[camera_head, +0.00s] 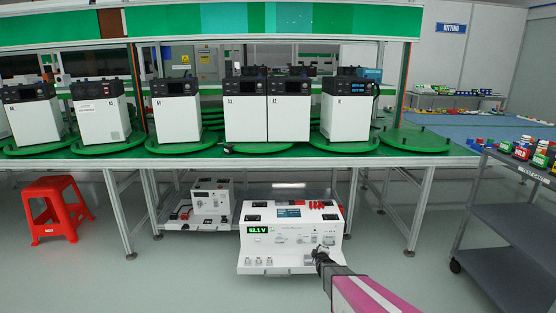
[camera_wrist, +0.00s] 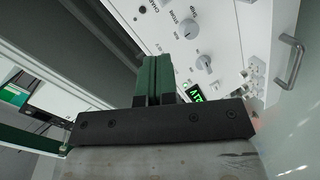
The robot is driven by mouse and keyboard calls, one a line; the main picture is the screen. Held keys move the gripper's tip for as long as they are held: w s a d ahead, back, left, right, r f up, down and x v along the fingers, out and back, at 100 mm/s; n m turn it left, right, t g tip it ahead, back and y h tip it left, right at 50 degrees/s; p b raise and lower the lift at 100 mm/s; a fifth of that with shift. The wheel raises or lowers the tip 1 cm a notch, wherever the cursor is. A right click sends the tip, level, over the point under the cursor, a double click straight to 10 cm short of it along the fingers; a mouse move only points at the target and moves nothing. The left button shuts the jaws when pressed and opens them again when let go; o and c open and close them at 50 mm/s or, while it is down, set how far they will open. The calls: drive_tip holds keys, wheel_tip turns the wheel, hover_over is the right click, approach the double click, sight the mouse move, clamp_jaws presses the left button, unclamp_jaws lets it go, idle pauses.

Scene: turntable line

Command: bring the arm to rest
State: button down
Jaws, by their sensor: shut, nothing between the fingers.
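My gripper (camera_head: 320,254) is shut and empty, in front of the lower right of a white instrument unit (camera_head: 291,236) with a green lit display. In the wrist view my gripper's green fingers (camera_wrist: 157,80) are together, and the unit's white panel (camera_wrist: 225,45) with knobs and a metal handle fills the right side. A small gap or contact between fingertips and panel cannot be told. My arm reaches in from the lower right of the head view.
A green bench (camera_head: 300,161) behind carries several white boxes on round turntables; one turntable (camera_head: 416,139) is empty. Another white unit (camera_head: 211,200) stands under it. A red stool (camera_head: 56,209) is at left, a grey cart (camera_head: 510,210) at right. The floor at front left is clear.

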drive_tip(key=s+a+r+m+g, duration=0.1)
drive_tip(key=s+r+m+g, duration=0.3)
drive_tip(key=s, duration=0.6)
drive_tip(key=s+a+r+m+g, duration=0.1)
drive_tip(key=s+r+m+g, duration=0.4)
drive_tip(key=s+r, duration=0.4)
drive_tip(key=s+a+r+m+g, duration=0.1)
drive_tip(key=s+r+m+g, duration=0.3)
drive_tip(key=s, duration=0.9)
wheel_tip(320, 180, up, 3)
drive_tip(key=shift+s+m+g, duration=0.25)
drive_tip(key=shift+m+g, duration=0.05)
drive_tip(key=shift+g, duration=0.4)
drive_tip(key=c, duration=1.8)
unclamp_jaws()
drive_tip(key=shift+a, duration=0.1)
